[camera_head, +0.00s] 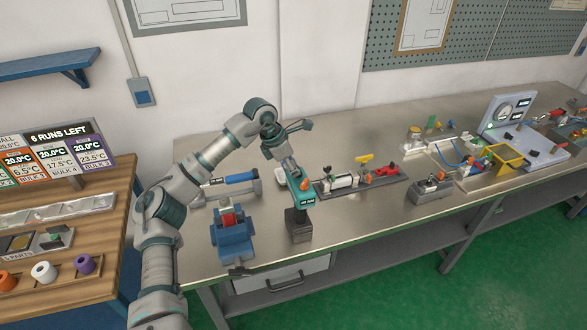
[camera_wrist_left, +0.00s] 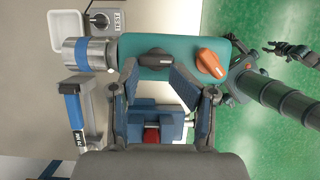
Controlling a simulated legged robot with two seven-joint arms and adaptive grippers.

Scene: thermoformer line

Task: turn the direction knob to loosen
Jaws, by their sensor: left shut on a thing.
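A teal tool head (camera_head: 299,198) stands on a dark block on the bench. In the left wrist view its teal face (camera_wrist_left: 228,45) carries a black knob (camera_wrist_left: 153,62) and an orange knob (camera_wrist_left: 211,64). The orange knob also shows in the head view (camera_head: 306,184). I cannot tell from labels which is the direction knob. My left gripper (camera_wrist_left: 153,72) is shut, with its fingers on either side of the black knob; the orange knob is just outside the right finger. The contact is partly hidden. A dark gripper, apparently my right (camera_wrist_left: 289,51), shows small over the green floor.
A fixture board (camera_head: 385,185) with red and yellow parts lies to the right. The front bench strip to the right is clear.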

